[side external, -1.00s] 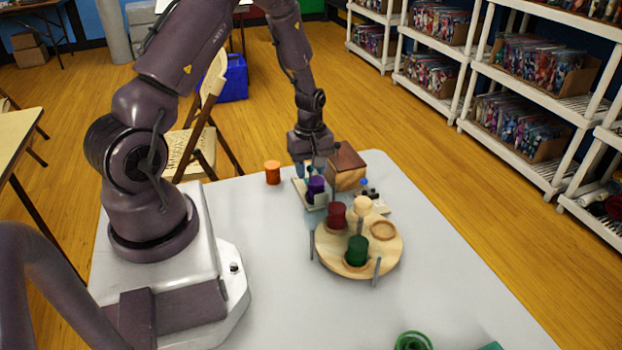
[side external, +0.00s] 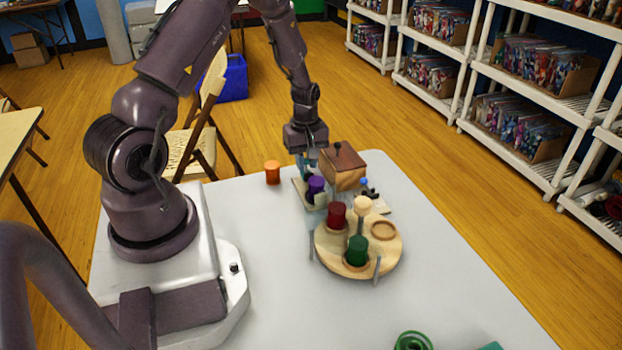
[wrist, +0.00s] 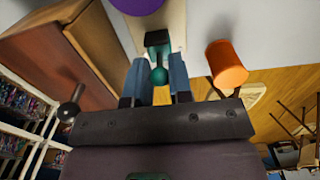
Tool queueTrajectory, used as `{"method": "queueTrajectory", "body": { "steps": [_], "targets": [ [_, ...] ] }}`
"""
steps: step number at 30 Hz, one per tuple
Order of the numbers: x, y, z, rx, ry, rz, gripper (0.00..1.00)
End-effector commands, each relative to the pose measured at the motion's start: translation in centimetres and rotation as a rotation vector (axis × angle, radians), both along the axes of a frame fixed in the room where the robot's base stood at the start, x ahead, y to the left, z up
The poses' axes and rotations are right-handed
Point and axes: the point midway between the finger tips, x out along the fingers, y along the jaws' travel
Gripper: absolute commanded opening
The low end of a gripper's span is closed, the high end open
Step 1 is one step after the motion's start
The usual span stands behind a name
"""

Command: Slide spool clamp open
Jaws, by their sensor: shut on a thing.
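The spool clamp has a cream base (side external: 303,193) with a purple spool (side external: 315,186) on it. My gripper (side external: 305,166) is low at the clamp's far end. The fingertips are partly hidden in the side view.
A wooden box (side external: 345,179) with a top knob stands close beside the clamp. An orange spool (side external: 272,172) stands to the left. A round wooden stand (side external: 335,253) with several spools is nearer the camera. A blue-knobbed device (side external: 364,182) stands right. The table's front is mostly clear.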

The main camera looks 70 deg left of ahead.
Motion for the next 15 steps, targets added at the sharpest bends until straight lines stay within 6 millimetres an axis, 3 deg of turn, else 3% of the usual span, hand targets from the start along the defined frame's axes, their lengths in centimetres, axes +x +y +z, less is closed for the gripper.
{"method": "queueTrajectory", "body": {
  "steps": [4, 5, 7, 8, 15],
  "targets": [
    [-0.04, 0.29, 0.03, 0.005, -0.002, 0.004, 0.01],
    [-0.04, 0.3, 0.03, 0.005, -0.002, 0.004, 0.22],
    [-0.04, 0.3, 0.03, 0.005, -0.002, 0.004, 0.38],
    [-0.03, 0.28, 0.03, 0.005, -0.002, 0.004, 0.41],
    [-0.01, 0.18, 0.04, 0.004, -0.002, 0.003, 0.41]
  ]
}}
